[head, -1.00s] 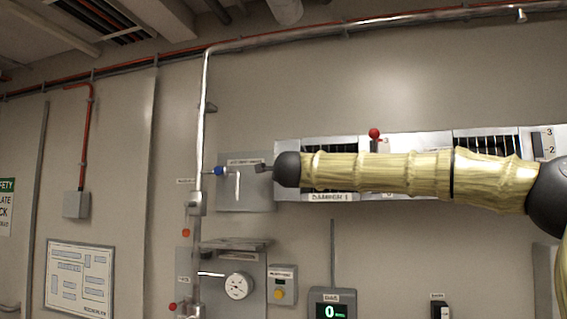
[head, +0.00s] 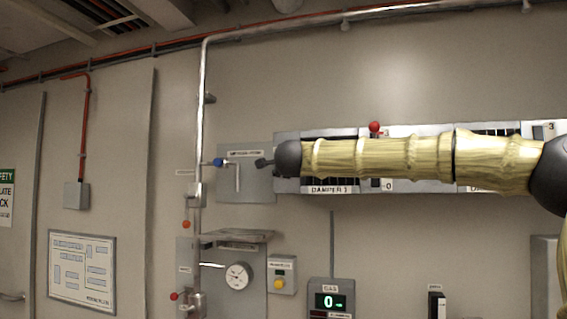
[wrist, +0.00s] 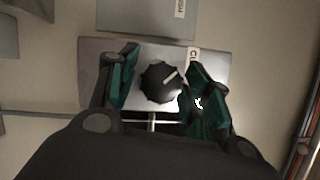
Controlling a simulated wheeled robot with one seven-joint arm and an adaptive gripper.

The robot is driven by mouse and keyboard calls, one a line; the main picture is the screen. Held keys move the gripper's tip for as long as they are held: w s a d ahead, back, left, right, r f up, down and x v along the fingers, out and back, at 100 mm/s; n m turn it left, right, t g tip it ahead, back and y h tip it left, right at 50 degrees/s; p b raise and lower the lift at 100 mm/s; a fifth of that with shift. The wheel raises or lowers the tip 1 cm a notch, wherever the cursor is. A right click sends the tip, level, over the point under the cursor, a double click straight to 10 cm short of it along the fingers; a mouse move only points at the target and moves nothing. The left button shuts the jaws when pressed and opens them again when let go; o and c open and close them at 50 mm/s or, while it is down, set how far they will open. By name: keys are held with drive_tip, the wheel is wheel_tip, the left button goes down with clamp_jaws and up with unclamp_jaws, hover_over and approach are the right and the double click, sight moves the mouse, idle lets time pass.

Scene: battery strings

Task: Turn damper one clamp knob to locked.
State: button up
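The clamp knob (wrist: 161,82) is a black ridged dial with a pale pointer line, on a metal plate (wrist: 87,68) in the wrist view. The line slants toward the upper right. My gripper (wrist: 158,78) is open, with one dark green finger on each side of the knob; the right finger is close to the knob, and contact cannot be told.
A red ball-ended lever (head: 375,127) stands out from the damper panel right of my gripper. A blue-handled valve (head: 218,162) and grey plate (head: 245,190) are on the left. A gauge (head: 238,276) and gas display (head: 331,301) sit below.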

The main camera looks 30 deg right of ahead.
drive_tip(key=shift+s+a, duration=0.1)
idle(0.3)
drive_tip(key=r+v, duration=0.1)
drive_tip(key=v, duration=1)
drive_tip(key=shift+s+f, duration=0.35)
drive_tip(key=shift+f, duration=0.15)
